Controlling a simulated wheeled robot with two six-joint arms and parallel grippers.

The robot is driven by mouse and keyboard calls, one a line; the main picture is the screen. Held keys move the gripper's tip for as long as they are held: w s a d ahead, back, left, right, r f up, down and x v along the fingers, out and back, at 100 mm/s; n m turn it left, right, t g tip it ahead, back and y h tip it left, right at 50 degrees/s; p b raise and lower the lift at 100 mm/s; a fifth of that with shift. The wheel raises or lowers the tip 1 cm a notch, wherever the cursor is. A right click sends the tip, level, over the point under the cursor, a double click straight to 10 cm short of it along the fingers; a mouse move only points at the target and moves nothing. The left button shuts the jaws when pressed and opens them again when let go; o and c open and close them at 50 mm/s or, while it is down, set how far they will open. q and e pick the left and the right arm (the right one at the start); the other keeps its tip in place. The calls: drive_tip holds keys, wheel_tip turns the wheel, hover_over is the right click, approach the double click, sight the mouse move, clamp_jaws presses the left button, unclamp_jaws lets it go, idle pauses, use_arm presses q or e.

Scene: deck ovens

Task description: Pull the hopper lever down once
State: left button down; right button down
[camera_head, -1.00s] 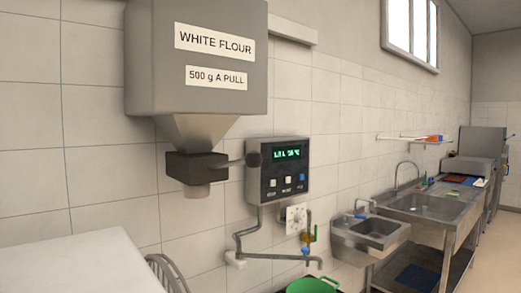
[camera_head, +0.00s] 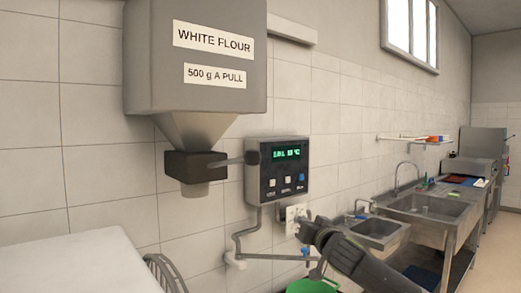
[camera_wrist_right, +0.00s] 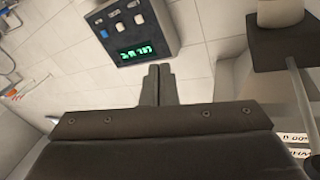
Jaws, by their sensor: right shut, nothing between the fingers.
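The grey flour hopper (camera_head: 195,95) labelled "WHITE FLOUR" and "500 g A PULL" hangs on the tiled wall. Its dark outlet block (camera_head: 190,166) carries the lever (camera_head: 232,160), a grey rod with a dark round knob (camera_head: 252,158), sticking out roughly level to the right. My right gripper (camera_head: 305,224) is shut and empty, below and to the right of the knob and apart from it. In the right wrist view the shut fingers (camera_wrist_right: 159,82) point toward the wall, with the outlet block (camera_wrist_right: 285,45) and the lever rod (camera_wrist_right: 301,100) at the right. My left gripper is not in view.
A control box (camera_head: 277,170) with a green display is on the wall just right of the knob. Below it are a pipe with a tap (camera_head: 270,256) and a green bucket (camera_head: 300,287). Sinks (camera_head: 425,207) stand at the right, a pale table (camera_head: 70,265) at lower left.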

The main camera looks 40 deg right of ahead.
drive_tip(key=s+a+r+t+y, duration=0.1)
drive_tip(key=s+a+r, duration=0.3)
drive_tip(key=r, duration=0.3)
drive_tip(key=s+a+r+n+t+y, duration=0.1)
drive_tip(key=s+a+r+t, duration=0.1)
drive_tip(key=a+r, duration=0.4)
drive_tip(key=s+a+r+n+t+y, duration=0.1)
drive_tip(key=s+a+r+y, duration=0.1)
drive_tip(key=s+a+r, duration=0.3)
wheel_tip(320, 180, up, 4)
drive_tip(key=shift+s+a+r+t, duration=0.25)
drive_tip(key=shift+s+a+t, duration=0.05)
drive_tip(key=shift+a, duration=0.05)
drive_tip(key=a+p+x, duration=0.1)
drive_tip(key=p+x, duration=0.9)
drive_tip(key=shift+a+f+p, duration=0.15)
drive_tip(key=shift+f+p, duration=0.15)
drive_tip(key=shift+f, duration=0.65)
drive_tip(key=shift+a+f+p, duration=0.15)
drive_tip(key=shift+f+p, duration=0.15)
drive_tip(key=shift+f, duration=0.6)
